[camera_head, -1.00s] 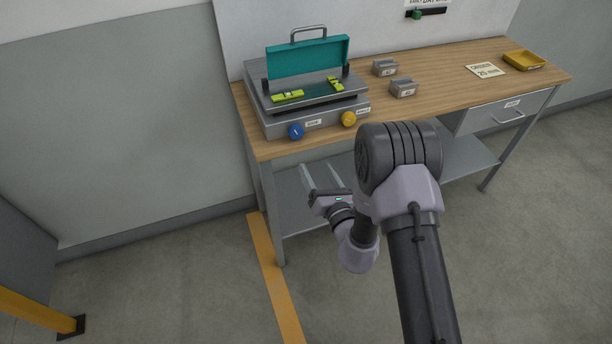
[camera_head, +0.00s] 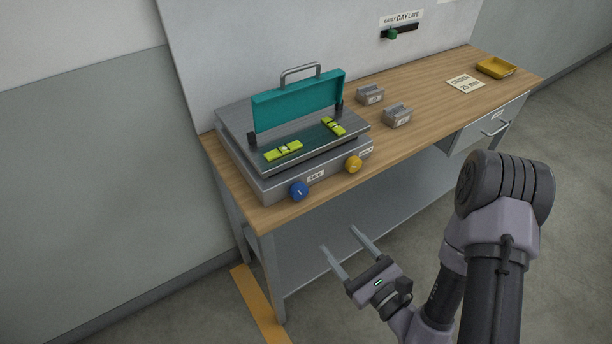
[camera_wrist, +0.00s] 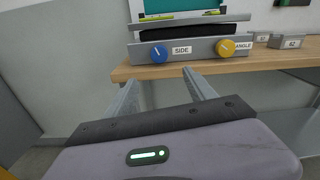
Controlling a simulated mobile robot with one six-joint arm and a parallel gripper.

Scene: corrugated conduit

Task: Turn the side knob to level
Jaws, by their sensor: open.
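The blue knob (camera_head: 299,190) sits on the front face of the grey device (camera_head: 332,176) at its left; in the wrist view this blue knob (camera_wrist: 159,53) is beside a "SIDE" label (camera_wrist: 181,50). Its white mark is tilted off vertical. A yellow knob (camera_head: 353,164) is to its right, labelled "ANGLE" in the wrist view. Two yellow-green level vials (camera_head: 283,150) and (camera_head: 333,126) lie on the plate; their bubbles are too small to read surely. My gripper (camera_head: 343,240) is open and empty, in front of and below the knobs, touching nothing.
The device stands at the left end of a wooden bench (camera_head: 430,110), with a raised teal lid (camera_head: 298,101). Two grey blocks (camera_head: 397,115) and (camera_head: 369,95), a card (camera_head: 465,84) and a yellow tray (camera_head: 496,67) lie to the right. A grey shelf (camera_head: 310,240) is below.

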